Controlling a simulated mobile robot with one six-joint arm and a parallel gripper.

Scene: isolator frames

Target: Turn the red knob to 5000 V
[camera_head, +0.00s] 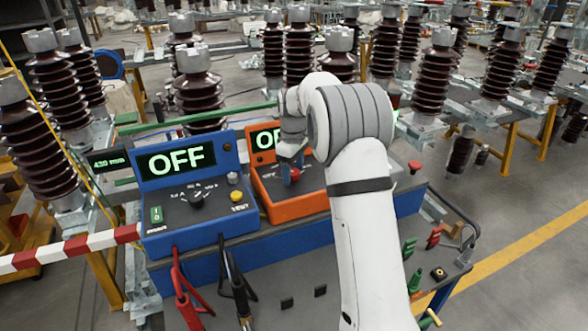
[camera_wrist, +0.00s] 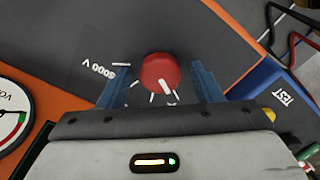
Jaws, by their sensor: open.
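The red knob (camera_wrist: 160,72) is on the dark panel of the orange device (camera_head: 303,206). In the wrist view its white pointer line aims down and slightly right, away from the upside-down "5000 V" label (camera_wrist: 98,69) and its tick at left. My gripper (camera_wrist: 159,76) is open, with one blue finger on each side of the knob and visible gaps between. In the head view my arm covers part of the device, and a bit of the red knob (camera_head: 295,174) shows beside a blue finger. The device's display (camera_head: 263,140) shows "OF", the rest hidden.
A blue device (camera_head: 193,190) with an "OFF" display, a black knob and a yellow button stands just left. Red and black clamps (camera_head: 233,285) hang before it. A round gauge (camera_wrist: 12,115) is at the wrist view's left. Tall brown insulators (camera_head: 198,95) crowd behind.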

